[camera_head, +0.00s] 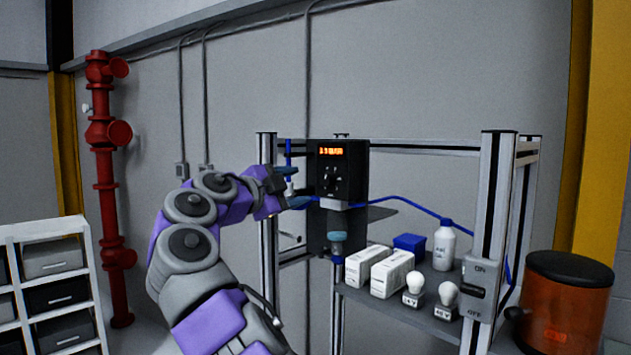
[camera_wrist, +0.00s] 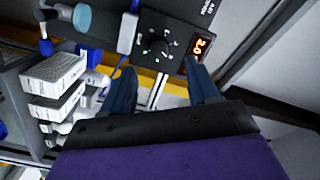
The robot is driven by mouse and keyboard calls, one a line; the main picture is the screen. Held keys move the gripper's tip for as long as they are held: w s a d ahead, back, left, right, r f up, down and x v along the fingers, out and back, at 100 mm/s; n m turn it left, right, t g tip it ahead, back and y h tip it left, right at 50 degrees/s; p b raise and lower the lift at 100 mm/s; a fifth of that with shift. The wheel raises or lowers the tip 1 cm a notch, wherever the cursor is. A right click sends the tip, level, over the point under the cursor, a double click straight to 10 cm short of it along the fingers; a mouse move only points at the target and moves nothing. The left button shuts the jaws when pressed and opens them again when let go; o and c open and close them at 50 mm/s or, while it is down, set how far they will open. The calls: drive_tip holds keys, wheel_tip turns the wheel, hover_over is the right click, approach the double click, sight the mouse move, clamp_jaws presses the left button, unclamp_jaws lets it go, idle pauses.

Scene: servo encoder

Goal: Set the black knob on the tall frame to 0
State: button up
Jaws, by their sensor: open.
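The tall metal frame (camera_head: 494,195) carries a black control box (camera_head: 355,168) with a lit orange display (camera_head: 331,151). The round black knob (camera_head: 331,176) sits on the box's face below the display, with pale marks around it. In the wrist view the knob (camera_wrist: 158,44) lies just beyond and between my fingertips, and the display (camera_wrist: 201,45) seems to read 2.0. My gripper (camera_head: 285,190) is left of the box in the head view. It is open in the wrist view (camera_wrist: 162,78), fingers apart and holding nothing. The knob's pointer is too small to read.
A shelf on the frame holds white boxes (camera_head: 391,273), a blue box (camera_head: 410,243), a white bottle (camera_head: 444,246) and two bulb-topped items (camera_head: 446,299). A blue tube (camera_head: 416,207) crosses the frame. An ON/OFF switch (camera_head: 476,288) is on the right post.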

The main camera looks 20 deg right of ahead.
sight(324, 182)
drive_tip(key=x, duration=0.3)
drive_tip(key=p+x, duration=0.1)
drive_tip(key=x, duration=0.4)
drive_tip(key=shift+s+d+p, duration=0.2)
drive_tip(key=shift+d+p, duration=0.2)
drive_tip(key=shift+d, duration=0.15)
drive_tip(key=shift+w+a, duration=0.1)
drive_tip(key=shift+a, duration=0.25)
drive_tip(key=shift+c, duration=0.5)
drive_tip(key=shift+d, duration=0.2)
drive_tip(key=c, duration=0.9)
drive_tip(key=shift+c, duration=0.2)
